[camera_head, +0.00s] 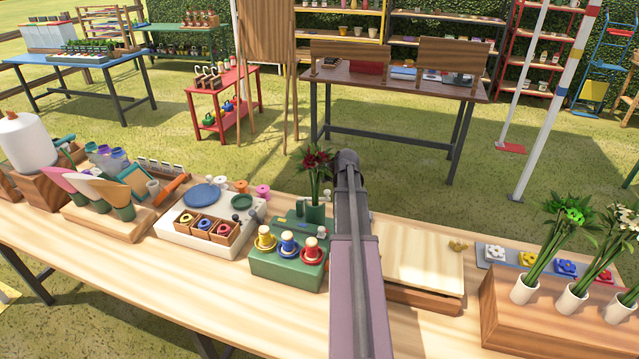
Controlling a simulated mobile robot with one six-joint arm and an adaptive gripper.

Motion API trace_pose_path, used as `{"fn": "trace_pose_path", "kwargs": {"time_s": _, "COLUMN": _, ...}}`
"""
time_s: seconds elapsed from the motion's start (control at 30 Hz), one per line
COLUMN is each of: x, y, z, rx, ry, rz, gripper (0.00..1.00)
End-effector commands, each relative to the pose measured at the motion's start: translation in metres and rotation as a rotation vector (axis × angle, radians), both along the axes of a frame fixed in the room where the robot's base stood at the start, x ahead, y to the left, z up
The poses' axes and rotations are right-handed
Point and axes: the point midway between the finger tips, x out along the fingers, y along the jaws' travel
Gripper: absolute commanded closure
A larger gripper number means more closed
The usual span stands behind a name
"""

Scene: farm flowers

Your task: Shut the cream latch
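I cannot make out a latch for certain. A pale cream wooden panel (424,258) lies on a brown wooden base on the table, just right of my arm. A small brass-coloured piece (457,246) sits at its far right corner; it is too small to tell whether it is a latch or how it is set. My arm rises from the bottom edge and covers the panel's left side. My gripper does not show; only the arm's links and a dark rounded joint are visible.
Left of my arm stands a green block (287,262) with yellow, blue and red knobs, and a dark pot with red flowers (318,165). On the right, a wooden block (560,310) holds white vases of flowers. The table's front strip is mostly bare.

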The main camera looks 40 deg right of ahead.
Motion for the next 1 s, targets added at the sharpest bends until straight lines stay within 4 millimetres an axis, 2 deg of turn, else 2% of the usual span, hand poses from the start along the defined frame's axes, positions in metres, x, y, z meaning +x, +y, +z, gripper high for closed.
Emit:
{"fn": "trace_pose_path", "kwargs": {"time_s": 0.03, "x": -0.011, "y": 0.002, "z": -0.001, "rx": 0.001, "ry": 0.001, "rz": -0.002, "gripper": 1.0}}
{"fn": "trace_pose_path", "kwargs": {"time_s": 0.23, "x": -0.028, "y": 0.001, "z": -0.004, "rx": 0.0, "ry": 0.0, "rz": -0.001, "gripper": 1.0}}
{"fn": "trace_pose_path", "kwargs": {"time_s": 0.77, "x": -0.034, "y": 0.0, "z": -0.004, "rx": 0.0, "ry": 0.0, "rz": -0.001, "gripper": 1.0}}
{"fn": "trace_pose_path", "kwargs": {"time_s": 1.0, "x": -0.047, "y": 0.011, "z": -0.004, "rx": 0.001, "ry": 0.0, "rz": -0.002, "gripper": 1.0}}
